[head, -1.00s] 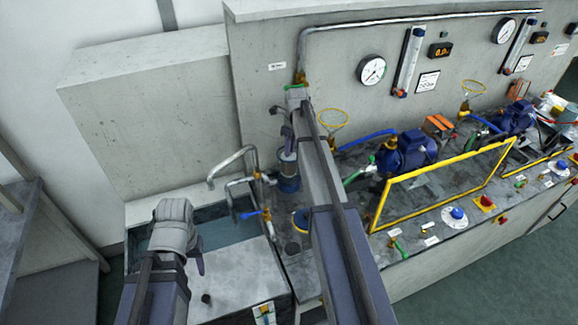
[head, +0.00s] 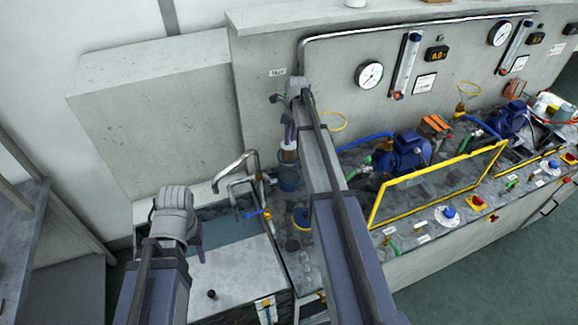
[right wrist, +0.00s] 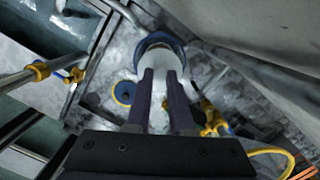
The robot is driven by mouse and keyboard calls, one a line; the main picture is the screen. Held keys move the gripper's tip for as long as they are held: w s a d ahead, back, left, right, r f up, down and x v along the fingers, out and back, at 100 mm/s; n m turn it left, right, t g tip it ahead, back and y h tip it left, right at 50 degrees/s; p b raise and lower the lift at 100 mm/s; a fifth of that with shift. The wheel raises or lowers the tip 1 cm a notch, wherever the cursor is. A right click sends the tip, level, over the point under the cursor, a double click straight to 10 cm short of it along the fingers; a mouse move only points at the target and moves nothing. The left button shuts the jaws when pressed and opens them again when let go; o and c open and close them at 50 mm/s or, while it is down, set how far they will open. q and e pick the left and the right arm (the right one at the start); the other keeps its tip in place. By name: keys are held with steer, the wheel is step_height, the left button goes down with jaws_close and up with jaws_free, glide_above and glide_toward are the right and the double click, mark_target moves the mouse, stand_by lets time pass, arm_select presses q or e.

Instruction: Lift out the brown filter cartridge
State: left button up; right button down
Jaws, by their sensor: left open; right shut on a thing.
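The brown filter cartridge (head: 288,156) stands upright at the blue filter housing (head: 289,183), its lower end at or inside the rim. My right gripper (head: 289,136) is shut on its top from above. In the right wrist view, the fingers (right wrist: 161,80) point down at the blue-rimmed housing (right wrist: 178,45); a pale piece shows between them, and the cartridge is largely hidden. My left gripper (head: 199,250) is open and empty above the sink area.
A blue and yellow round part (head: 300,218) lies on the bench in front of the housing. A bent metal tap (head: 234,166) stands left of it over the sink (head: 212,240). A yellow frame (head: 440,180) and blue pump (head: 408,152) are on the right.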

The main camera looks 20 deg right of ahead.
steer(key=shift+r+p, duration=2.05)
steer(key=shift+r, duration=0.25)
steer(key=shift+s+f, duration=0.1)
